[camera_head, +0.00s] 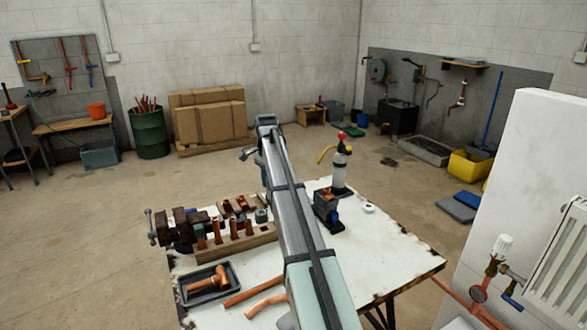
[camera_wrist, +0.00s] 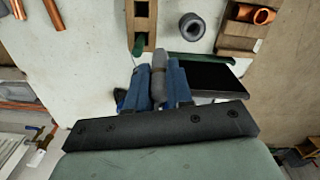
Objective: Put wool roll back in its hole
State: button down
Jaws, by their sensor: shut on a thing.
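My gripper (camera_wrist: 159,72) shows in the wrist view with its blue fingers shut on a grey roll, the wool roll (camera_wrist: 159,60). The roll lies lengthwise between the fingers, and its far end sticks out past them. Just beyond that end is a narrow wooden block (camera_wrist: 152,22) with dark square openings. A green thing fills part of its nearer opening. The roll's tip is close to the block; I cannot tell whether they touch.
The white table (camera_head: 218,306) bears a wooden rack (camera_head: 252,243) of copper fittings, a dark tray (camera_head: 232,270), loose copper pipes and a bottle with a red top (camera_head: 341,168). A grey ring (camera_wrist: 193,25) lies right of the block. A black flat thing (camera_wrist: 210,76) is right of the fingers.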

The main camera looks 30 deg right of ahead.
jog(key=s+a+f+m, duration=0.3)
jog(key=a, duration=0.1)
jog(key=shift+s, duration=0.4)
jog(key=shift+a+f, duration=0.1)
jog(key=shift+f, duration=2.3)
jog(key=shift+f, duration=0.1)
jog(key=shift+f, duration=0.25)
jog(key=shift+f, duration=0.15)
jog(key=shift+f, duration=0.35)
jog(key=shift+f, duration=0.2)
